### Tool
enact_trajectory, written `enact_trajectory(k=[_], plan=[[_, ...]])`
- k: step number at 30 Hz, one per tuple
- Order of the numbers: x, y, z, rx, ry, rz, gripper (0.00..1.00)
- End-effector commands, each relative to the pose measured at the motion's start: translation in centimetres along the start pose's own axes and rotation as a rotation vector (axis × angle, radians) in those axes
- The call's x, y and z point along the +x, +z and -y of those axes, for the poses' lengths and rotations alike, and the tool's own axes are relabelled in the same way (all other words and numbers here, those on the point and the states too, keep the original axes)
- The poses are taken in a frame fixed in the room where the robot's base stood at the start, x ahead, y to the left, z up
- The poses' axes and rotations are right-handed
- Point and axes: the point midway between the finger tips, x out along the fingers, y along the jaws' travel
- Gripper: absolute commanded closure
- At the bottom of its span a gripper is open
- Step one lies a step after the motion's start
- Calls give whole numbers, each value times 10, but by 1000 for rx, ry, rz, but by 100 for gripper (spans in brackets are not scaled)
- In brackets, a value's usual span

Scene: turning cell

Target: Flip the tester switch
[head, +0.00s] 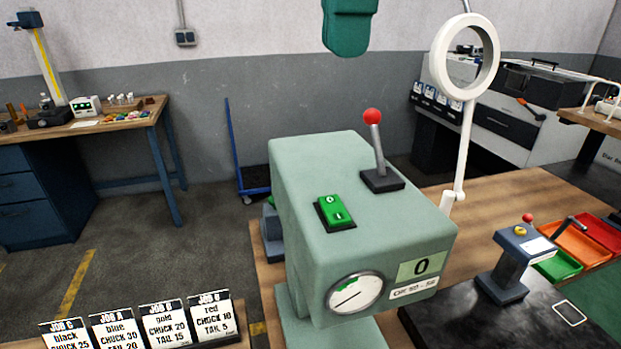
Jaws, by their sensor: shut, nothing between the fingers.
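A pale green machine (300,190), which looks like the tester, stands on a wooden bench in the middle of the head view. On its top is a green rocker switch (336,212) in a black frame, marked 0 at the far end and I at the near end. I cannot tell which end is pressed. Behind it to the right, a lever with a red knob (373,117) rises from a black base. The front has a round dial (356,292) and a label reading 0. My gripper is not in view, and nothing visible touches the switch.
A white ring lamp (464,57) stands right of the machine. A dark green part (348,25) hangs in at the top. At the right are a small blue-grey device (510,260) and coloured trays (575,245). Job cards (163,325) stand front left. Space above the switch looks clear.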

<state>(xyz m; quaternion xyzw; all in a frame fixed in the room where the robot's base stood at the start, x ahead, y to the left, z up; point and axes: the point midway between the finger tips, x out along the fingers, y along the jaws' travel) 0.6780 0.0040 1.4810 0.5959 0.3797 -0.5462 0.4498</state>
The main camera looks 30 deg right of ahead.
Motion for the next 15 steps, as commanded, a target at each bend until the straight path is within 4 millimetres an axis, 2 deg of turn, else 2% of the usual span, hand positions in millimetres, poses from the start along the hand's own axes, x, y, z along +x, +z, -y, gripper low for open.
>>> enact_trajectory(k=[8,15], plan=[[7,0,0,-1,-2,-1,100],[45,0,0,-4,-4,-2,100]])
